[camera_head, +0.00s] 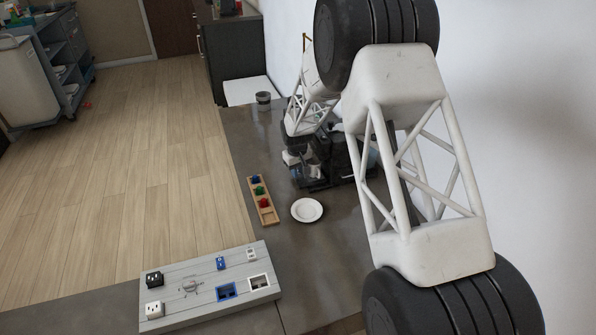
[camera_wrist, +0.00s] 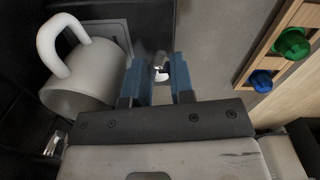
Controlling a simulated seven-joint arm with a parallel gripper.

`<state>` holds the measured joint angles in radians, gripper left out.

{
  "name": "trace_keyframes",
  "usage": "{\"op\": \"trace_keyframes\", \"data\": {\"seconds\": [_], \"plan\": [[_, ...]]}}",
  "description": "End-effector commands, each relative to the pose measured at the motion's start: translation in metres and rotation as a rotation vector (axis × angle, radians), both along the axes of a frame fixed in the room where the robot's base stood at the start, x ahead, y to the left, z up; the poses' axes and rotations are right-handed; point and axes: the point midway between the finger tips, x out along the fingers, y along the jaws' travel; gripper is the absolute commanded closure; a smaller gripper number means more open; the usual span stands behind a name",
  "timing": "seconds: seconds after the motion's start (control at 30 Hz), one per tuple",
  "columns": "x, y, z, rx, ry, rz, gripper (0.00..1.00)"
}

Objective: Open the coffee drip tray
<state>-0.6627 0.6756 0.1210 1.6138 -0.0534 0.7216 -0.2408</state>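The black coffee machine (camera_head: 316,184) stands on the counter in the head view, partly hidden behind my arm. In the wrist view, a grey plate (camera_wrist: 112,32) in a dark surround, apparently the drip tray, lies beside a white mug (camera_wrist: 88,84). The mug covers part of it. My gripper (camera_wrist: 161,65) points down past the machine's front edge, with its two blue fingers apart. A small shiny metal piece (camera_wrist: 161,75) shows between the fingertips; I cannot tell whether they touch it. The gripper's tips are too small to make out in the head view.
A wooden rack (camera_head: 268,215) with red, green and blue pieces lies in front of the machine, near a white plate (camera_head: 307,210). A grey panel of sockets and switches (camera_head: 190,270) lies nearer. A dark cup (camera_head: 263,98) stands farther back. The counter between is mostly clear.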

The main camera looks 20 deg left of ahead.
Motion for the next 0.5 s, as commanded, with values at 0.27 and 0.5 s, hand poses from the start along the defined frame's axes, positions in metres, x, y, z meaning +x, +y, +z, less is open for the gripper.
{"op": "trace_keyframes", "data": {"seconds": [0.27, 0.5], "plan": [[0.0001, 0.0, 0.0002, 0.0, 0.0, 0.0, 1.0], [-0.0087, 0.0098, 0.0007, 0.001, -0.001, 0.003, 1.0]]}}
